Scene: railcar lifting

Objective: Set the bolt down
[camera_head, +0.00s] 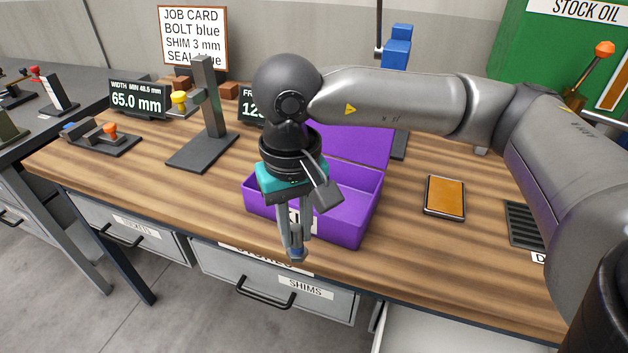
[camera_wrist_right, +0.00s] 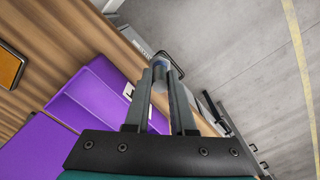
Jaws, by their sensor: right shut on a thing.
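My right gripper (camera_head: 295,252) is shut on a small bolt (camera_head: 297,255) with some blue on it. The gripper points down in front of the purple box, near the front edge of the wooden bench (camera_head: 415,260). In the right wrist view the bolt (camera_wrist_right: 160,66) shows as a pale and blue piece between the fingertips (camera_wrist_right: 161,72), with the drawer fronts and floor behind it. The purple open box (camera_head: 345,230) stands behind the gripper on the bench. My left gripper is not in view.
An orange-topped pad (camera_head: 445,197) and a dark grille (camera_head: 522,225) lie right of the box. A grey gauge stand (camera_head: 208,120), a display reading 65.0 mm (camera_head: 138,98) and a job card (camera_head: 192,38) are at left. An open drawer (camera_head: 430,332) juts out below the bench.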

